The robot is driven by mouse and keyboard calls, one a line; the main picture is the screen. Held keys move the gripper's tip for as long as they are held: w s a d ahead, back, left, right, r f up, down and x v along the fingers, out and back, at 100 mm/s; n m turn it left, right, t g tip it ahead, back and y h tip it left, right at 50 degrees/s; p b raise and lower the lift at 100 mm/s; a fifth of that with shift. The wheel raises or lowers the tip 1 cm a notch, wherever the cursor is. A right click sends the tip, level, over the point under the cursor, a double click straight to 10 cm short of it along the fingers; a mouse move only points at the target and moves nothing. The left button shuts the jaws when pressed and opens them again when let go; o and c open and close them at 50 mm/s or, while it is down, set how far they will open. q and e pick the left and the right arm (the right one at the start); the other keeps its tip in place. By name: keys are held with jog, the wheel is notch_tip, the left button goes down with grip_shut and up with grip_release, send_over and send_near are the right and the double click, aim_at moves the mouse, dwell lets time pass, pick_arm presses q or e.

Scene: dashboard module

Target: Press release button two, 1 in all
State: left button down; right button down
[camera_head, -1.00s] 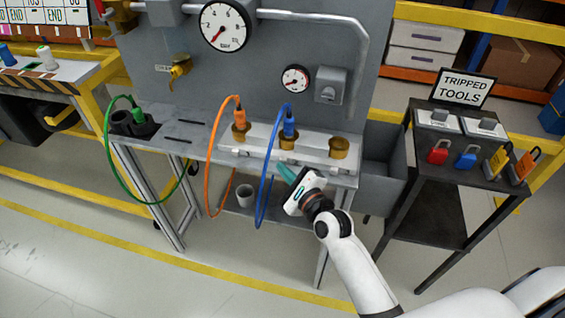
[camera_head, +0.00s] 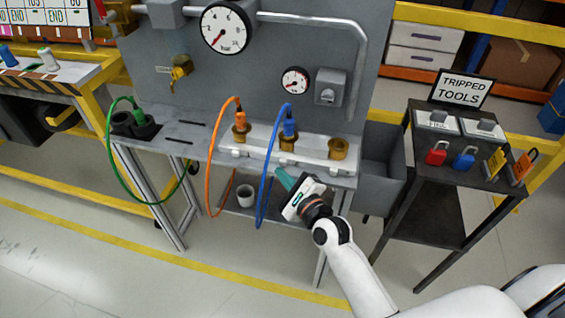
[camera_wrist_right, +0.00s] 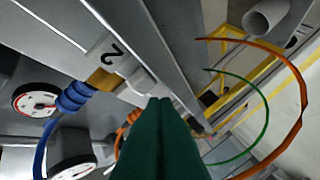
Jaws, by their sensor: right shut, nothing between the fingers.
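My right gripper (camera_head: 281,174) has green fingers, shut with nothing between them. Its tips point at the front of the pale rail (camera_head: 315,158), below the blue connector (camera_head: 289,128). In the right wrist view, the shut fingers (camera_wrist_right: 160,104) end beside a small white button (camera_wrist_right: 139,87), which is partly hidden. I cannot tell whether the tips touch the button. My left gripper is not in view.
The blue hose (camera_head: 266,190) hangs just left of my right gripper. An orange hose (camera_head: 213,170) and a green hose (camera_head: 112,175) hang farther left. A grey bin (camera_head: 382,180) and the tripped tools table (camera_head: 435,215) stand to the right.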

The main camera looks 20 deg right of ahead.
jog(key=s+a+p, duration=0.1)
jog(key=s, duration=0.1)
jog(key=s+a+p, duration=0.1)
jog(key=s, duration=0.1)
jog(key=shift+a, duration=0.4)
jog(key=shift+f, duration=0.1)
dwell(0.7)
